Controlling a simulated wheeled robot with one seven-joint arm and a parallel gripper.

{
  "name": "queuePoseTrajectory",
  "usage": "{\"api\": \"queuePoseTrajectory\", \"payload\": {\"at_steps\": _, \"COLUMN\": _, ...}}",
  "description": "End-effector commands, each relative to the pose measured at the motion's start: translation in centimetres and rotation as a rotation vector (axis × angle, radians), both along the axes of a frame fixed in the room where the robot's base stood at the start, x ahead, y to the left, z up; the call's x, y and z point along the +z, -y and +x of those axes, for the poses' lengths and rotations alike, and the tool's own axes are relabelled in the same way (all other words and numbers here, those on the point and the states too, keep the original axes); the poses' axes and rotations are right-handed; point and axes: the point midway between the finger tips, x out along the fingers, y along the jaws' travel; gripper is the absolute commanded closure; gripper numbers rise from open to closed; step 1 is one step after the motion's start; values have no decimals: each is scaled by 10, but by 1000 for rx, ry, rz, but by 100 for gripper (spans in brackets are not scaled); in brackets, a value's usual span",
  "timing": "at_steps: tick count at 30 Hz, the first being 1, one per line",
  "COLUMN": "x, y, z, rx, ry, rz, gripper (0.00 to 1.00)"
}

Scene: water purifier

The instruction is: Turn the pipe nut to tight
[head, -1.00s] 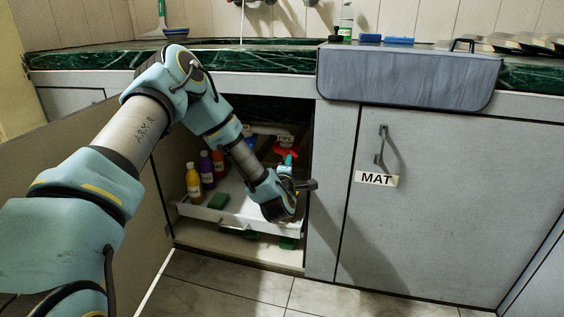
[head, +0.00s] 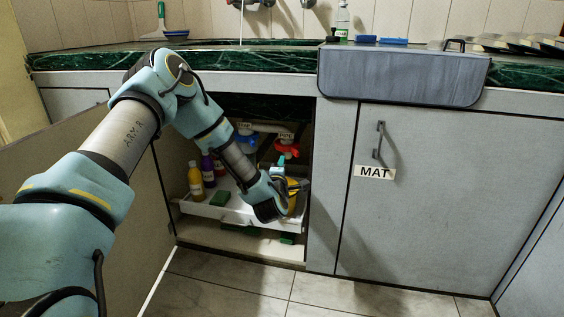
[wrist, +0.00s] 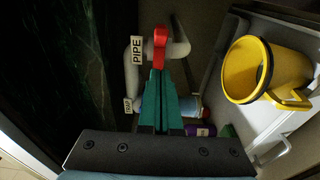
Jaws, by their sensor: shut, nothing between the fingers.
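The red pipe nut (head: 286,149) sits on the white pipe (head: 287,136) under the counter, inside the open cabinet. In the wrist view the nut (wrist: 160,42) appears straight beyond my fingertips, next to the PIPE label (wrist: 136,50). My gripper (wrist: 159,72) is shut, its teal fingers side by side with nothing between them. In the head view my gripper (head: 284,171) is just below and in front of the nut. I cannot tell whether the fingertips touch the nut. Part of the nut is hidden behind them in the wrist view.
A yellow mug (wrist: 262,68) stands close to the right of my fingers in the wrist view. A white pull-out tray (head: 232,214) holds bottles, such as an orange one (head: 195,182). The cabinet wall and counter (head: 270,108) enclose the space tightly.

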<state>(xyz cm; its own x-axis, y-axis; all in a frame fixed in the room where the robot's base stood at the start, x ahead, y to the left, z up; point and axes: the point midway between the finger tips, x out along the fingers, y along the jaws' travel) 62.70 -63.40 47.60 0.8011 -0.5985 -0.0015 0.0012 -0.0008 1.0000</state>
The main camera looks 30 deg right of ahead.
Motion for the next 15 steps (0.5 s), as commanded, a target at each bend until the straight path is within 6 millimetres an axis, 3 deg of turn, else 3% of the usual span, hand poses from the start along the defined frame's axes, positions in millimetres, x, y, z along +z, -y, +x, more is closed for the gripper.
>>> {"api": "queuePoseTrajectory", "payload": {"at_steps": 15, "x": 1, "y": -28, "z": -69, "rx": 2, "ry": -1, "rz": 2, "gripper": 100}}
